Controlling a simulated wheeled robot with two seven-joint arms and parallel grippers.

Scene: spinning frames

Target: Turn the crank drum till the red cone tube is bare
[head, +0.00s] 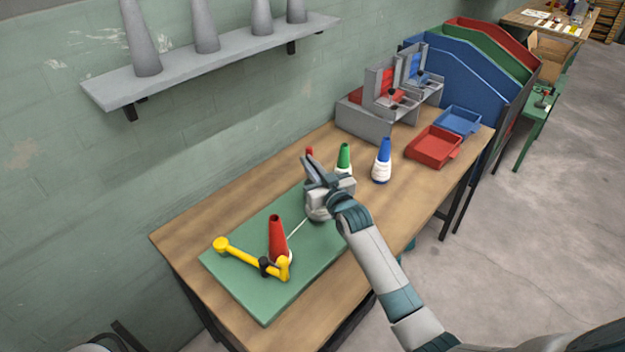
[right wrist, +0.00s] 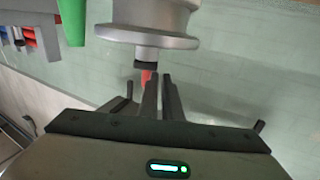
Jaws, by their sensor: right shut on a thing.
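The red cone tube (head: 276,234) stands upright on the green board (head: 236,270), with a little white yarn at its foot. A pale thread (head: 298,229) runs from it toward the grey drum (head: 318,212). The drum is partly hidden by my right gripper (head: 316,172). In the right wrist view, the drum's flange (right wrist: 146,35) is above the dark fingers (right wrist: 160,92), with a red piece (right wrist: 146,77) beside them. My right gripper is shut on what seems to be the crank handle; the grip is mostly hidden. My left gripper is not in view.
A yellow arm (head: 250,259) lies across the board's front left, close to the cone. A green cone (head: 344,158) and a blue cone (head: 383,160) stand behind the drum. Red tray (head: 433,147) and blue tray (head: 459,122) lie farther right. A wall shelf (head: 190,68) holds grey cones.

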